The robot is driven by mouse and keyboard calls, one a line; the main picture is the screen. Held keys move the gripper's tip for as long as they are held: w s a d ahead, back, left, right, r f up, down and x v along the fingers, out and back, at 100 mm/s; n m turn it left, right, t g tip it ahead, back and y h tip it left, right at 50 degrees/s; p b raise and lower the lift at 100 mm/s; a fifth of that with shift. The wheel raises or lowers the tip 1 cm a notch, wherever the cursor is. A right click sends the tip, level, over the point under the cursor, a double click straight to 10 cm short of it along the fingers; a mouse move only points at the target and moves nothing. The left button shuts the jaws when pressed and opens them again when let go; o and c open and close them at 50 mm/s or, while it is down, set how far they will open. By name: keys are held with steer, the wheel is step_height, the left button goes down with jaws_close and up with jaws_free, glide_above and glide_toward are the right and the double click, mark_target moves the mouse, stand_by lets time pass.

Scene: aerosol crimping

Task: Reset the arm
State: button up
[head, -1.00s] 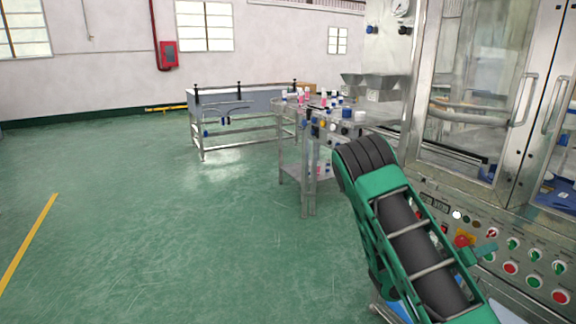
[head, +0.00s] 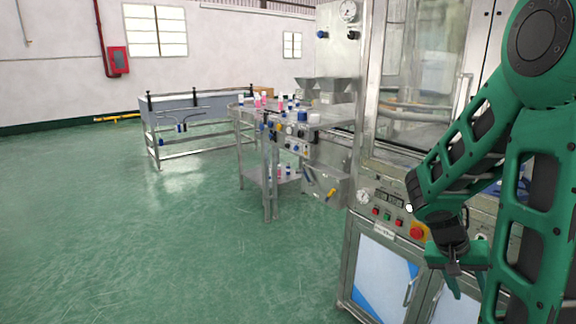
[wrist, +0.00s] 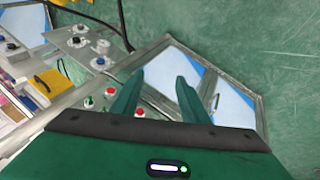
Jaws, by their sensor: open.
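My green arm fills the right side of the head view, bent with its forearm reaching down and left. My gripper (head: 456,275) hangs low in front of the crimping machine's control panel (head: 384,207). In the wrist view the two green fingers of my gripper (wrist: 157,92) are apart with nothing between them. Beyond them are the machine's lower cabinet doors with blue and white panels (wrist: 232,105) and the green floor. The arm hides part of the panel and the cabinet.
The steel machine (head: 372,80) with glass doors stands close at the right. A steel table (head: 245,112) with several small bottles adjoins it on the left. A grey conveyor bench (head: 190,103) stands farther back. The green floor (head: 120,230) at the left is clear.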

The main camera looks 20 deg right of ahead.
steer(key=s+a+r+n+t+y, duration=0.1)
steer(key=s+a+r+y, duration=0.2)
steer(key=a, duration=0.4)
steer(key=s+a+r+n+t+y, duration=0.1)
steer(key=s+a+r+n+y, duration=0.1)
steer(key=s+a+r, duration=0.2)
steer(key=s+a, duration=0.2)
steer(key=a, duration=0.1)
steer(key=shift+s+a+r+n+y, duration=0.25)
steer(key=shift+a+n+y, duration=0.05)
steer(key=shift+y, duration=0.1)
steer(key=shift+w+f, duration=0.25)
steer(key=shift+w, duration=0.35)
steer(key=shift+d, duration=0.1)
steer(key=shift+c, duration=1.2)
